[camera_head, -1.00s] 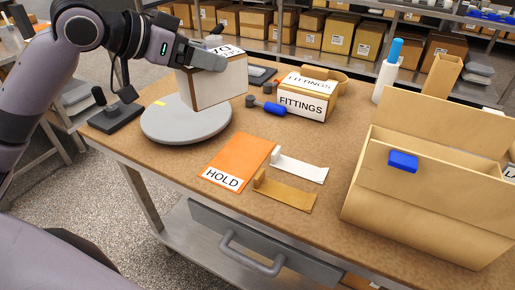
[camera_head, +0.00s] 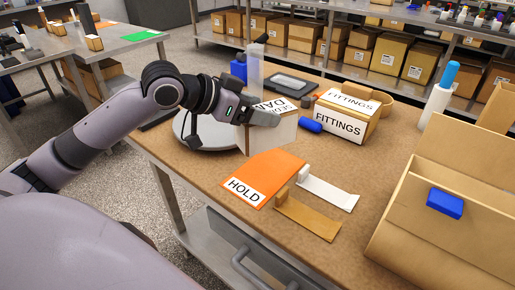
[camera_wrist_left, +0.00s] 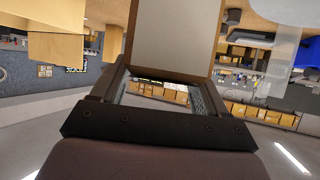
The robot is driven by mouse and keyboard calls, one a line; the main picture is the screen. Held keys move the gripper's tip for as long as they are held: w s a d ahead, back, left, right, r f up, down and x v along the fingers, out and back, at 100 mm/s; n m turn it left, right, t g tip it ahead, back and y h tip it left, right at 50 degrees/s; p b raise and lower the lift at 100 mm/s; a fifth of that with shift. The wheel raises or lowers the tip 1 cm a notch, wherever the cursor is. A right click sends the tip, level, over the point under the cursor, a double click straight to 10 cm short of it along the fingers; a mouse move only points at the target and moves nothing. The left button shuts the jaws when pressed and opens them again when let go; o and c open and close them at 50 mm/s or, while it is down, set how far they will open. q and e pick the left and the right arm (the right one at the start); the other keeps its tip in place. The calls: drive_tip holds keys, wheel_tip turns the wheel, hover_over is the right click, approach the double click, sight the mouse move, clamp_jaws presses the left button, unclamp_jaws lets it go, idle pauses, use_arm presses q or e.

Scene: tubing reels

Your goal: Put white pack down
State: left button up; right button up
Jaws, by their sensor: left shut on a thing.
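The white pack (camera_head: 270,135) is a white box with brown edges and black lettering on its top, partly hidden by the gripper. My left gripper (camera_head: 263,116) is shut on it in the head view. The pack hangs between the grey round plate (camera_head: 208,138) and the orange HOLD mat (camera_head: 268,172), just behind the mat's far edge. I cannot tell whether its underside touches the table. In the left wrist view the pack (camera_wrist_left: 172,35) shows as a pale face between the fingers (camera_wrist_left: 158,88). My right gripper is out of view.
A FITTINGS box (camera_head: 345,120) and a blue object (camera_head: 310,125) are close right of the pack. White (camera_head: 328,192) and tan (camera_head: 307,218) strips lie right of the mat. A large cardboard box (camera_head: 420,225) and white bottle (camera_head: 437,105) stand farther right.

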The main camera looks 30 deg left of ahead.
sight(239, 143)
use_arm(q)
wheel_tip(239, 143, down, 9)
drive_tip(key=shift+f+b, duration=0.1)
drive_tip(key=shift+b, duration=0.2)
drive_tip(key=shift+f, duration=0.1)
drive_tip(key=o, duration=1.7)
drive_tip(key=shift+v, duration=2.15)
drive_tip(key=v, duration=0.7)
drive_tip(key=shift+s, duration=0.3)
drive_tip(key=shift+a, duration=0.2)
